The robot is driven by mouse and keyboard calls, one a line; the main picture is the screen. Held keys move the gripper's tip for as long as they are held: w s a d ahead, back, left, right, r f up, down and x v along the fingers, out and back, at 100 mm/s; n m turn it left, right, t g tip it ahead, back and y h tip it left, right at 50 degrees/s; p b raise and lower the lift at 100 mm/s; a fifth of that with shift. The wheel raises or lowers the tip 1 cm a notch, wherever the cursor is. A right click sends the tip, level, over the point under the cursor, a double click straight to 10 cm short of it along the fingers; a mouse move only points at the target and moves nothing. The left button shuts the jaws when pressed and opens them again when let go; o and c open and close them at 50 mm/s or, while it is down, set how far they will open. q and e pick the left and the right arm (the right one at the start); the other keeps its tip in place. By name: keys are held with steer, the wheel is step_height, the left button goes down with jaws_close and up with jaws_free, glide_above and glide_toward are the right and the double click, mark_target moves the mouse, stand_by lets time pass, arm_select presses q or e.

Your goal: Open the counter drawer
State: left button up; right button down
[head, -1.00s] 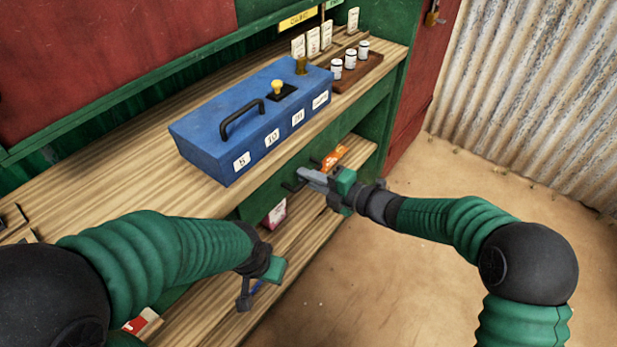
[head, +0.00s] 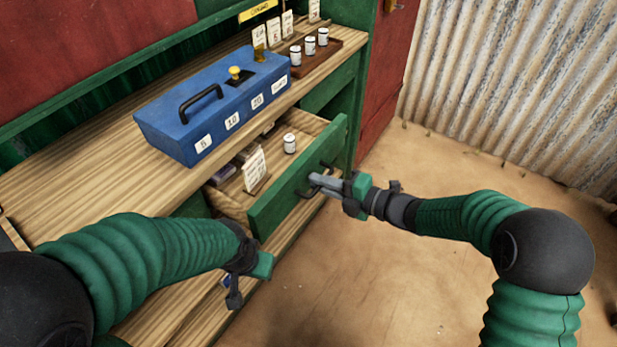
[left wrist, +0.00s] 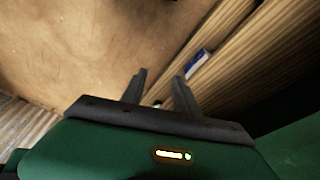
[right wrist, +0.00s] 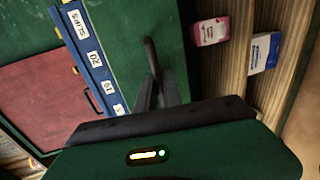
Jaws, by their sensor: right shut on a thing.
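The counter drawer (head: 296,182) has a green front and stands pulled out from under the wooden counter. Inside it are a white jar (head: 290,144), a written card (head: 256,169) and some small dark items. My right gripper (head: 316,182) is shut on the dark drawer handle (head: 325,167); the handle also shows between its fingers in the right wrist view (right wrist: 151,58). My left gripper (head: 247,283) hangs low beside the counter, left of the drawer. In the left wrist view its two fingers (left wrist: 159,88) stand apart with nothing between them.
A blue cash box (head: 215,105) with a black handle sits on the counter (head: 60,195). A tray (head: 328,50) with several white jars stands behind it. Lower shelves hold a pink pack (right wrist: 210,31) and a blue-white pack (right wrist: 264,52). The floor at right is clear.

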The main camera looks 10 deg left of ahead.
steer(key=f+v, duration=0.2)
steer(key=v, duration=0.7)
steer(key=shift+s+d+f+p, duration=0.15)
steer(key=shift+s+f+p, duration=0.1)
steer(key=shift+p, duration=0.05)
steer(key=c, duration=1.8)
jaws_free()
steer(key=shift+w, duration=0.1)
steer(key=shift+d+r, duration=0.1)
steer(key=shift+r, duration=0.1)
steer(key=p+v, duration=0.3)
steer(key=v, duration=1.3)
steer(key=shift+d+f, duration=0.1)
steer(key=shift+d, duration=0.3)
